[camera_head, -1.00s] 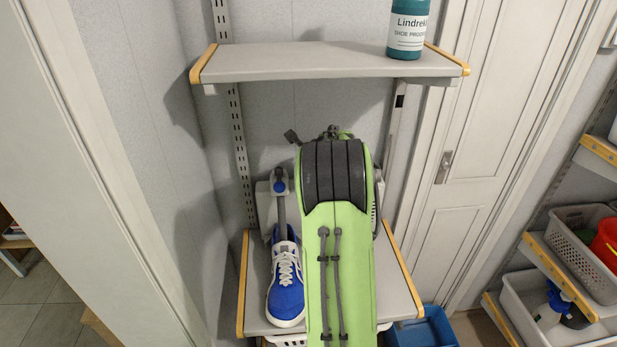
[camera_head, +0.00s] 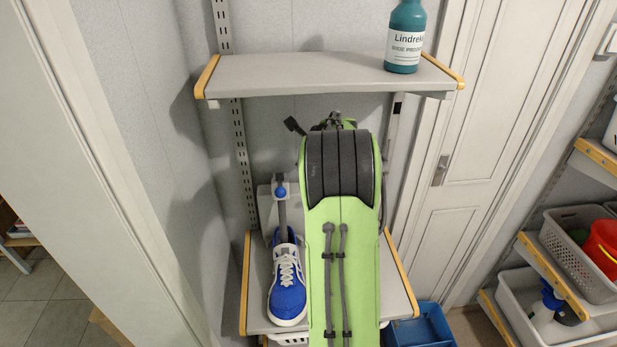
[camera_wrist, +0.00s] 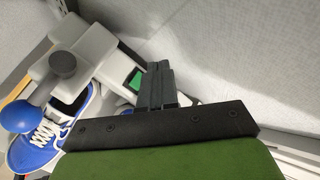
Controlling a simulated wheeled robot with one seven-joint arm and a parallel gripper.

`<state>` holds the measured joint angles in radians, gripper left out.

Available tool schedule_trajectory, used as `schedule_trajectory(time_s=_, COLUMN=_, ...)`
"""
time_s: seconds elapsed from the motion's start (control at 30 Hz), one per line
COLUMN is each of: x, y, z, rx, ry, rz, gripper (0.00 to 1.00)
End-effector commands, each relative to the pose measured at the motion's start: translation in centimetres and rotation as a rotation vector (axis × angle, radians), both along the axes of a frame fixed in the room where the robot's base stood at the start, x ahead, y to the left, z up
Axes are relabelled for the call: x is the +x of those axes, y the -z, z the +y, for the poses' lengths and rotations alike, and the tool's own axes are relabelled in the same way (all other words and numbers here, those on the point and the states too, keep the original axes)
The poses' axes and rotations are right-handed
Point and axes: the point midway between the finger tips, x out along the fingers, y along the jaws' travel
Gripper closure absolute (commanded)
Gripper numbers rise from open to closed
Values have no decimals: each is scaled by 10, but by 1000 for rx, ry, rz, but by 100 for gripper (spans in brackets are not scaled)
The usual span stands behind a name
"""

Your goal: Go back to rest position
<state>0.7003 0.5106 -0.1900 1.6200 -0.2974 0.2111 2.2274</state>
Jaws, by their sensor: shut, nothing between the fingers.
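My gripper (camera_wrist: 160,85) shows in the wrist view with its dark fingers together and nothing between them. It is above the lower shelf, close to the wall. In the head view my green arm stands in front of the lower shelf (camera_head: 393,297) and hides the gripper. A blue and white shoe (camera_head: 287,287) sits on that shelf to the left of my arm. A grey device with a dark stem and blue ball (camera_head: 281,192) stands at the shoe; the blue ball also shows in the wrist view (camera_wrist: 20,114).
The upper shelf (camera_head: 300,76) is above my arm, with a teal bottle (camera_head: 404,38) at its right. A blue bin (camera_head: 420,328) stands below right. At far right are a grey basket (camera_head: 575,250) and a red bucket (camera_head: 603,245). A door frame (camera_head: 100,160) is at left.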

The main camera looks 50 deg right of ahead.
Motion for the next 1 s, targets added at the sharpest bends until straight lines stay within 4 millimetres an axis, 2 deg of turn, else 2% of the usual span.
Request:
schedule_trajectory(time_s=0.47, x=0, y=1, z=0, rx=1, ry=0, rz=1, gripper=100)
schedule_trajectory(time_s=0.57, x=1, y=-5, z=10, rx=-19, ry=-39, rz=15, gripper=100)
schedule_trajectory(time_s=0.67, x=0, y=-28, z=54, rx=-112, ry=-208, rz=87, gripper=100)
schedule_trajectory(time_s=0.77, x=-13, y=-56, z=122, rx=-269, ry=-491, rz=199, gripper=100)
schedule_trajectory(time_s=0.8, x=-22, y=-64, z=150, rx=-336, ry=-614, rz=245, gripper=100)
schedule_trajectory(time_s=0.87, x=-39, y=-75, z=190, rx=-445, ry=-802, rz=308, gripper=100)
schedule_trajectory(time_s=0.9, x=-54, y=-80, z=216, rx=-520, ry=-931, rz=348, gripper=100)
schedule_trajectory(time_s=0.97, x=-79, y=-85, z=253, rx=-642, ry=-1132, rz=402, gripper=100)
schedule_trajectory(time_s=1.0, x=-98, y=-87, z=275, rx=-726, ry=-1267, rz=437, gripper=100)
